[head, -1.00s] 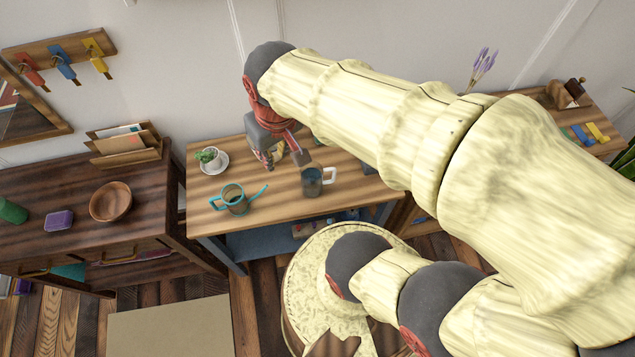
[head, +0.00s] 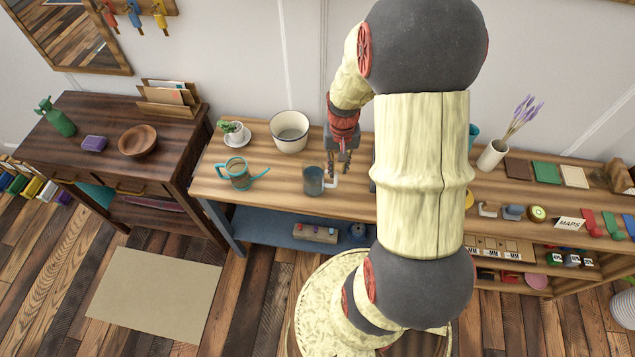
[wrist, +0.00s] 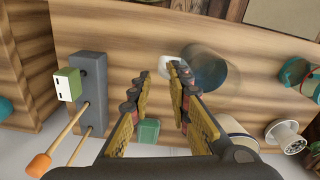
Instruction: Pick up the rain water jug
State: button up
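The jug (head: 313,180) is a blue-grey see-through vessel with a pale handle on its right side. It stands upright on the wooden bench. In the wrist view the jug (wrist: 208,66) is partly hidden by one finger, and its white handle lies near the fingertips. My gripper (head: 343,163) hangs just right of and behind the jug in the head view, fingers pointing down. In the wrist view my gripper (wrist: 162,72) is open, with nothing between its fingers. I cannot tell its exact height above the handle.
A teal watering can (head: 239,176) stands left of the jug. A white pot (head: 289,131) and a potted plant (head: 235,131) stand behind. Bench in front is clear.

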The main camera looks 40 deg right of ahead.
aim_at(336, 183)
jog(key=f+b, duration=0.1)
jog(key=f, duration=0.3)
jog(key=f+b, duration=0.2)
jog(key=f, duration=0.3)
jog(key=shift+a, duration=0.2)
jog(key=shift+r, duration=0.15)
jog(key=shift+c, duration=1)
grip_shut()
